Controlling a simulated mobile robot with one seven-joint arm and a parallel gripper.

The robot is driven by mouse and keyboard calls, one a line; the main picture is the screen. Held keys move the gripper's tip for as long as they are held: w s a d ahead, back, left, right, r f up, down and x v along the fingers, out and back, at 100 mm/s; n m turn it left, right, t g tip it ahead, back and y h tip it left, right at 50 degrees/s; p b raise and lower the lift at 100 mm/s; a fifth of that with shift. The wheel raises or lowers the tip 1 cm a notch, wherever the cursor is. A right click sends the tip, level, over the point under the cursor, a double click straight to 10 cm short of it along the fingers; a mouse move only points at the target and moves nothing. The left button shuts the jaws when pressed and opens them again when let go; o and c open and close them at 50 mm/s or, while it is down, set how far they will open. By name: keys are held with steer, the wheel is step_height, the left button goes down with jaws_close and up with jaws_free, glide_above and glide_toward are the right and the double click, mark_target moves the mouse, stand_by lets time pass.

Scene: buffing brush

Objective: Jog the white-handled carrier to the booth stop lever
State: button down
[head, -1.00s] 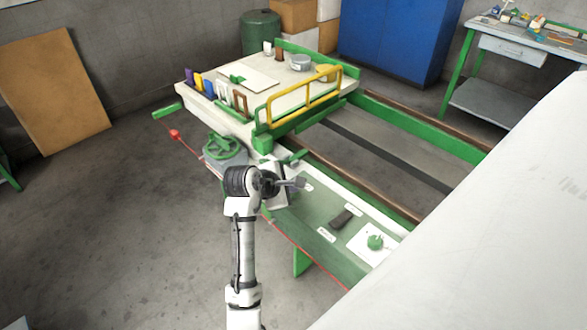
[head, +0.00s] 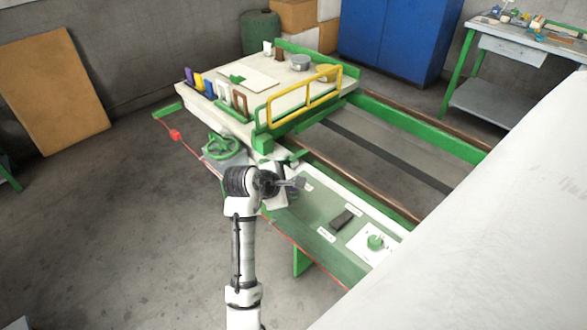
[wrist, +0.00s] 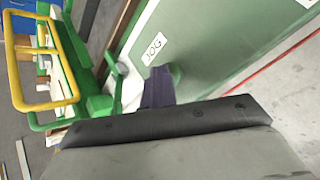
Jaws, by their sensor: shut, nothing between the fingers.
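In the wrist view the dark fingers (wrist: 157,88) point at the panel beside the JOG label (wrist: 154,48). A green part (wrist: 177,73) shows just beside the fingertips; I cannot tell whether they touch it. On the cream table, a white upright handle (head: 223,91) stands in the front row with purple (head: 190,77), yellow (head: 199,82), blue (head: 209,89) and brown ones (head: 240,103). Another white upright piece (head: 267,48) stands at the back. I cannot identify the booth stop lever.
A yellow rail (head: 305,97) borders the table's right side. The panel also carries a dark switch (head: 341,219) and a green knob (head: 375,242). A red cable with a red block (head: 175,134) runs along the front.

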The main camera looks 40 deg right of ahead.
stand_by(0.3)
steer(key=shift+r+p, duration=0.9)
steer(key=shift+p, duration=0.45)
step_height(320, 180, up, 3)
steer(key=p, duration=0.4)
steer(key=shift+r+p, duration=0.5)
steer(key=shift+r, duration=0.5)
